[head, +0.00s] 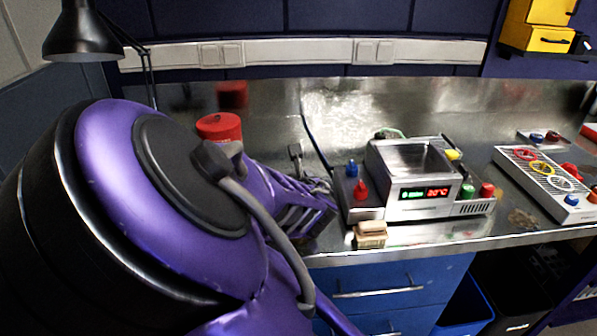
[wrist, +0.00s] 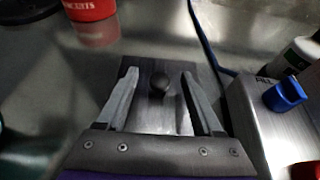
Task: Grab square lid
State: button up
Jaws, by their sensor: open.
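The square lid (wrist: 152,116) shows in the wrist view as a dark, flat metal plate with a round dark knob (wrist: 159,81) on top. It lies on the steel bench top. My gripper (wrist: 160,74) is open, with one finger on each side of the knob. I see a gap between the knob and each finger, and nothing is gripped. In the head view my gripper (head: 318,205) is low over the bench, left of the metal bath device (head: 412,170). My purple arm hides most of that area, so I cannot make out the lid clearly there.
A red container (wrist: 90,10) stands behind the lid to the left, also seen in the head view (head: 219,127). A blue knob (wrist: 285,95) on the device is close on the right. A blue cable (wrist: 207,45) runs behind. A beige block (head: 370,234) sits at the bench's front edge.

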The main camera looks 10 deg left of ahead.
grip_shut()
dwell(0.4)
jog(key=shift+r, duration=0.15)
